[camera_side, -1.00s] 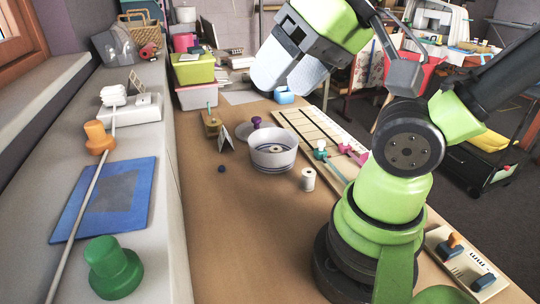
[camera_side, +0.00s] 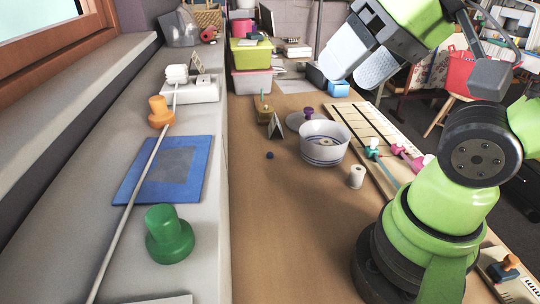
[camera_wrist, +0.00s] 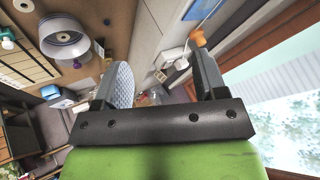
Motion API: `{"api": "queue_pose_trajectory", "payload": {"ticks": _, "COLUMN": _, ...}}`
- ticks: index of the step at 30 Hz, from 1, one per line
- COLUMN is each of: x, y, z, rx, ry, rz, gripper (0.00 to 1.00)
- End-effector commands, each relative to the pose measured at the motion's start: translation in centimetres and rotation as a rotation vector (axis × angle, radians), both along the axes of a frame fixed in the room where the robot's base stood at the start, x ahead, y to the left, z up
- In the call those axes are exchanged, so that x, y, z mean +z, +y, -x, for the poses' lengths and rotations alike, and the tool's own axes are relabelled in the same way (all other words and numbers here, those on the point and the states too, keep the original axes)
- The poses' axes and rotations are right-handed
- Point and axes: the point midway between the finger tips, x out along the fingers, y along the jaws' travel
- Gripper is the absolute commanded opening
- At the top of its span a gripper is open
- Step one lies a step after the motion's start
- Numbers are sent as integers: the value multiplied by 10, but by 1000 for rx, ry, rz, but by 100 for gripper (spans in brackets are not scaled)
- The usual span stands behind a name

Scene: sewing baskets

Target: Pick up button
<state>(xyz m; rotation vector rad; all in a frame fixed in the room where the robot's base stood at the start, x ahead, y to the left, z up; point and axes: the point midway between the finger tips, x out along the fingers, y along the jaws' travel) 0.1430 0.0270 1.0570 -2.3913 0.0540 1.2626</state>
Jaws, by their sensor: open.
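A small round dark blue piece (camera_side: 269,155) lies on the brown table, left of a white striped bowl (camera_side: 324,150). It is too small to tell whether it is a button. The bowl has blue bands and something small inside that I cannot make out. In the wrist view the bowl (camera_wrist: 65,45) is at the upper left, and a small dark spot (camera_wrist: 107,22) is to its right. My gripper (camera_side: 361,66) is raised high above the table, toward the back right. It is open, and the wrist view shows nothing between its fingers (camera_wrist: 157,65).
A thread spool (camera_side: 356,177), a wooden block (camera_side: 264,115), a small card (camera_side: 278,125) and a lid with a purple knob (camera_side: 308,116) surround the bowl. A long slotted board (camera_side: 350,112) is at right. The table front is clear. A grey ledge (camera_side: 200,215) borders the left.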

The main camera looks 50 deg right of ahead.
Motion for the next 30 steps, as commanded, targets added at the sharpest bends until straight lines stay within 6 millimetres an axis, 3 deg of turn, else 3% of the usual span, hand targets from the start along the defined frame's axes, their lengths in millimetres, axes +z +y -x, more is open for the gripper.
{"api": "queue_pose_trajectory", "payload": {"ticks": 5, "x": 0, "y": 0, "z": 0, "rx": 0, "ry": 0, "rz": 0, "gripper": 65}}
{"api": "queue_pose_trajectory", "payload": {"ticks": 7, "x": 0, "y": 0, "z": 0, "rx": 0, "ry": 0, "rz": 0, "gripper": 51}}
{"api": "queue_pose_trajectory", "payload": {"ticks": 17, "x": 1, "y": -1, "z": -4, "rx": -1, "ry": 6, "rz": 6, "gripper": 51}}
{"api": "queue_pose_trajectory", "payload": {"ticks": 20, "x": 4, "y": -5, "z": -19, "rx": -2, "ry": 34, "rz": 26, "gripper": 51}}
{"api": "queue_pose_trajectory", "payload": {"ticks": 23, "x": 5, "y": -15, "z": -46, "rx": -2, "ry": 79, "rz": 63, "gripper": 51}}
{"api": "queue_pose_trajectory", "payload": {"ticks": 30, "x": -20, "y": -52, "z": -129, "rx": 18, "ry": 207, "rz": 156, "gripper": 51}}
